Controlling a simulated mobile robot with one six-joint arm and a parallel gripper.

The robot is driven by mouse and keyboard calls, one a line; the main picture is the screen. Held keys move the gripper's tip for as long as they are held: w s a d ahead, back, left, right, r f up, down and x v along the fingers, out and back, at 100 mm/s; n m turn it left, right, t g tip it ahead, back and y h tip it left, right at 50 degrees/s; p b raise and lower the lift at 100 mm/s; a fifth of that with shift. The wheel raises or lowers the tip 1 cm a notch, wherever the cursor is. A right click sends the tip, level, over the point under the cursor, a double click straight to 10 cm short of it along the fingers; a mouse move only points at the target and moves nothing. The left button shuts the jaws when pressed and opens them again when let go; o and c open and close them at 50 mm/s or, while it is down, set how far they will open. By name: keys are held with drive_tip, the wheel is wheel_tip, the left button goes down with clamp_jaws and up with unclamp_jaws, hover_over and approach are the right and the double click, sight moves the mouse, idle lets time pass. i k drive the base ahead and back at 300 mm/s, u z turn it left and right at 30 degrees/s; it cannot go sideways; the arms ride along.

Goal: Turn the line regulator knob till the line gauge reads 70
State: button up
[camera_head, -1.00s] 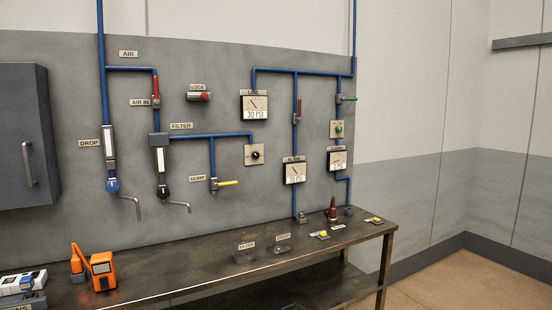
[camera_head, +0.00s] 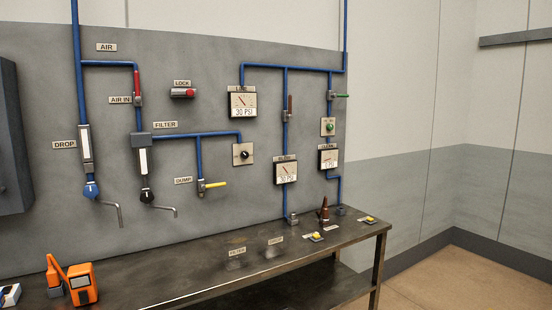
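The line gauge (camera_head: 243,103) is a square white dial at the upper middle of the grey panel. Its display appears to read 30 PSI. A black round knob (camera_head: 244,154) on a beige square plate sits below the gauge, at the end of the blue pipe from the filter; its label is too small to read, so I cannot confirm it is the line regulator. A small white mark shows on the knob. My gripper is not in view.
A dark metal workbench (camera_head: 200,285) runs below the panel, with an orange device (camera_head: 82,284) at its left. A yellow-handled dump valve (camera_head: 212,185) sticks out left of the knob. Another gauge (camera_head: 286,172) hangs lower right. Open floor (camera_head: 455,275) shows at right.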

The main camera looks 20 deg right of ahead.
sight(244, 154)
drive_tip(key=z, duration=0.55)
drive_tip(key=i, duration=0.45)
drive_tip(key=u, duration=3)
drive_tip(key=i, duration=0.1)
drive_tip(key=z, duration=1.4)
